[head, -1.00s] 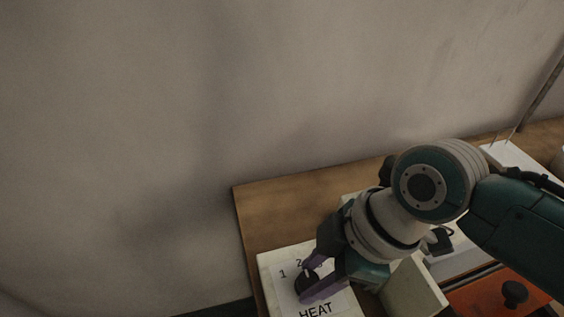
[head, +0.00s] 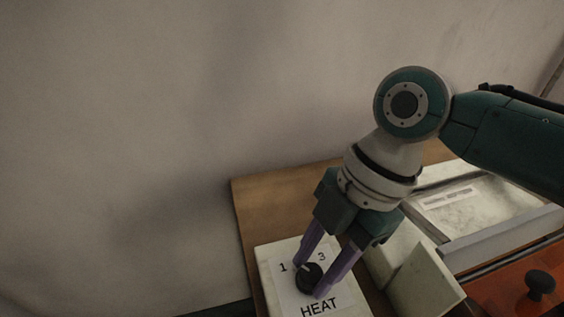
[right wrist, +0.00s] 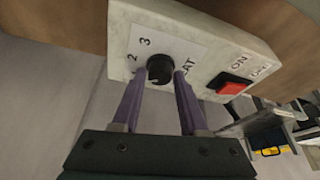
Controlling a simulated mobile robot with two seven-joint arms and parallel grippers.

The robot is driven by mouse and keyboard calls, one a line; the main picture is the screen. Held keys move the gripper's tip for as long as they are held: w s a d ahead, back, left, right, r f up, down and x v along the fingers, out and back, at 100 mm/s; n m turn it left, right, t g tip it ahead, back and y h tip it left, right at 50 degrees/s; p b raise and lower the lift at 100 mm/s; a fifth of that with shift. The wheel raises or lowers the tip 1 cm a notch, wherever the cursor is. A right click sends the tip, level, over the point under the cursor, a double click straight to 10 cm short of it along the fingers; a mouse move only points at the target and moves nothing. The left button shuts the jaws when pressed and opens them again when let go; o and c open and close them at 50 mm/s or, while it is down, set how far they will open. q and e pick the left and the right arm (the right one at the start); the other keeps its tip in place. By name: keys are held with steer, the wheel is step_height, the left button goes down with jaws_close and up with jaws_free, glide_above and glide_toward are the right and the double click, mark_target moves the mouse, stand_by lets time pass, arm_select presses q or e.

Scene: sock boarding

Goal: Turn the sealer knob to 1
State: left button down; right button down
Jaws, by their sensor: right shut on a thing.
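The sealer knob (head: 309,279) is round and black, on a white plate (head: 285,297) marked 1, 3 and HEAT in the head view. A pale mark shows on the knob's side toward the numerals; I cannot tell exactly which number it points to. My right gripper (head: 311,275) is shut on the knob, one purple finger on each side. The finger on the left hides the 2 in the head view. My left gripper is not in view.
A red switch (right wrist: 230,88) marked ON is beside the knob on the same pale box (right wrist: 205,40). A wooden surface (head: 265,205) lies behind. A pale block (head: 425,288) and an orange panel with a black knob (head: 541,282) stand at the right.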

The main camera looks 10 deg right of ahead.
steer(key=shift+n+g+b, duration=0.3)
steer(key=shift+n+b, duration=0.2)
steer(key=shift+n, duration=0.3)
steer(key=shift+c, duration=2.2)
jaws_free()
steer(key=shift+r, duration=0.1)
steer(key=v, duration=0.9)
steer(key=shift+w+r+p, duration=0.15)
steer(key=shift+r+p, duration=0.15)
steer(key=shift+r, duration=0.1)
